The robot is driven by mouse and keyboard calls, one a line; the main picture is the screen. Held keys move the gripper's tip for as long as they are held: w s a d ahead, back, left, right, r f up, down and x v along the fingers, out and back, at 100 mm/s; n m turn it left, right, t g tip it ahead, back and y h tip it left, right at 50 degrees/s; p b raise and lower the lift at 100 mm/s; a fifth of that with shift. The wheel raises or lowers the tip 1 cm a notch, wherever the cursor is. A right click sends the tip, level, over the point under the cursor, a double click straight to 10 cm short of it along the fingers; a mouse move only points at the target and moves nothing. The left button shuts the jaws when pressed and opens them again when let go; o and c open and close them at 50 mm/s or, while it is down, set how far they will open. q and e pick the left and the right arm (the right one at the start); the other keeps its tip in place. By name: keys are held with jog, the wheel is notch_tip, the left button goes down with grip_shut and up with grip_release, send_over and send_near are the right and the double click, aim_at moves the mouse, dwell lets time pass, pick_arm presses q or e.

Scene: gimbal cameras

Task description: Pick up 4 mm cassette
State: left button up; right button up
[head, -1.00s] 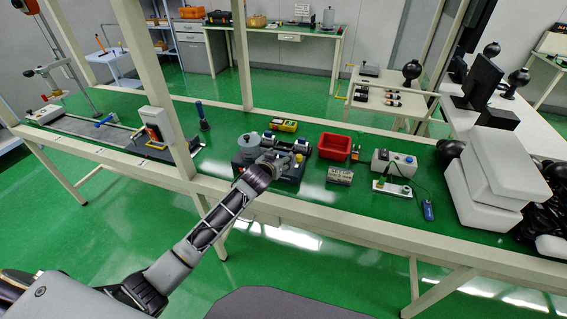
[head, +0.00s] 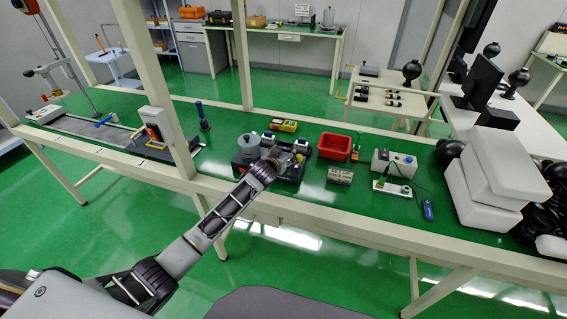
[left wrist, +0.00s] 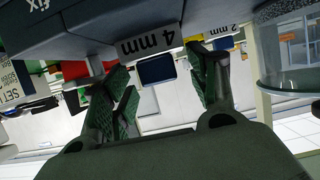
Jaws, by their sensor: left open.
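In the left wrist view a white "4 mm" label (left wrist: 150,41) is on a dark grey-blue holder (left wrist: 85,32). A small dark blue block (left wrist: 157,69), apparently the 4 mm cassette, shows right beside this label. My left gripper (left wrist: 163,88) is open, with its green-padded fingers on either side of the block and a gap visible around it. In the head view my left gripper (head: 279,164) is at the dark apparatus (head: 240,162) on the green table; the cassette cannot be made out there. My right gripper is in neither view.
A "2 mm" label (left wrist: 228,29) and a clear round vessel (left wrist: 287,82) are close on the right in the wrist view. A red bin (head: 334,147), a grey block (head: 340,176) and a grey box (head: 394,162) stand right of the apparatus. A frame post (head: 158,90) rises left.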

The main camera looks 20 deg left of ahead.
aim_at(283, 153)
pick_arm(q)
jog(key=shift+w+f, duration=0.1)
jog(key=shift+w, duration=0.25)
jog(key=shift+c, duration=0.3)
jog(key=c, duration=0.7)
notch_tip(283, 153, up, 8)
jog(key=shift+r, duration=1.05)
jog(key=shift+s+p, duration=0.1)
jog(key=shift+p, duration=0.25)
